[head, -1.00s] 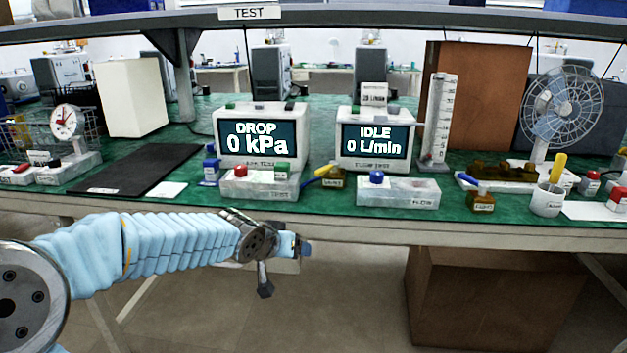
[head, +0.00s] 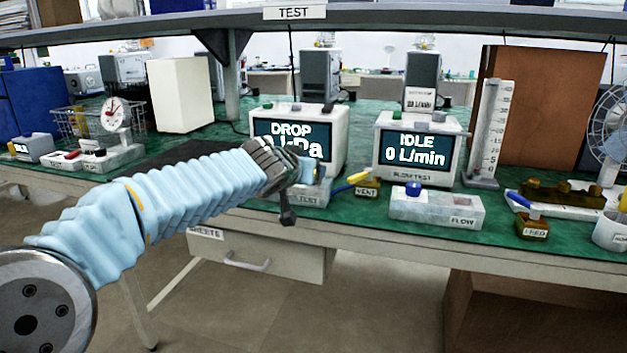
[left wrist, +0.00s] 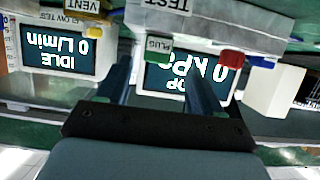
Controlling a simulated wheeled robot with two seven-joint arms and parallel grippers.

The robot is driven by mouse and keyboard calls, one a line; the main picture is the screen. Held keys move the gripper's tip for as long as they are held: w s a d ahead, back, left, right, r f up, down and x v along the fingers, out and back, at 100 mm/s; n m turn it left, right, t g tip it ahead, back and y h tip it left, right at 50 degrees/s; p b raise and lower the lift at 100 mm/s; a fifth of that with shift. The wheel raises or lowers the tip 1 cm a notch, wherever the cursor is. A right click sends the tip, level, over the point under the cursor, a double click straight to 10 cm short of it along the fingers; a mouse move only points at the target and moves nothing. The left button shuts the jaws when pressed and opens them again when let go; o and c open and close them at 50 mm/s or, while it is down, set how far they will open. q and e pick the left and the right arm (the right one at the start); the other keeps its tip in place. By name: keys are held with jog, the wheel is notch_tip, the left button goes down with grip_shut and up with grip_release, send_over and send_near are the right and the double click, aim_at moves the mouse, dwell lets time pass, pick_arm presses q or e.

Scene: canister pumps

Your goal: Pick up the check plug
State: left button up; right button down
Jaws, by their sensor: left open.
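The check plug (left wrist: 158,48) shows in the left wrist view as a small green piece with a PLUG label, at the pale TEST block (left wrist: 150,18). That view is upside down. My left gripper (left wrist: 157,68) is open and empty, its two dark fingers on either side of the plug in the picture. Whether the plug is within their reach, I cannot tell. In the head view my left gripper (head: 312,168) is in front of the pressure monitor (head: 338,135) and over the TEST block (head: 310,197); it hides the plug. My right gripper is not in view.
The yellow-handled tool (head: 352,180), VENT block (head: 367,187) and FLOW block (head: 435,208) stand to the right. The flow monitor (head: 417,150) is behind. A black mat (head: 190,155) lies left.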

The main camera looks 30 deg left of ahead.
pick_arm(q)
jog(key=x, duration=0.5)
jog(key=shift+w+d, duration=0.15)
jog(key=shift+w, duration=0.25)
jog(key=shift+r, duration=0.1)
jog(key=c, duration=1.1)
jog(key=shift+r+p, duration=0.1)
jog(key=shift+p, duration=0.2)
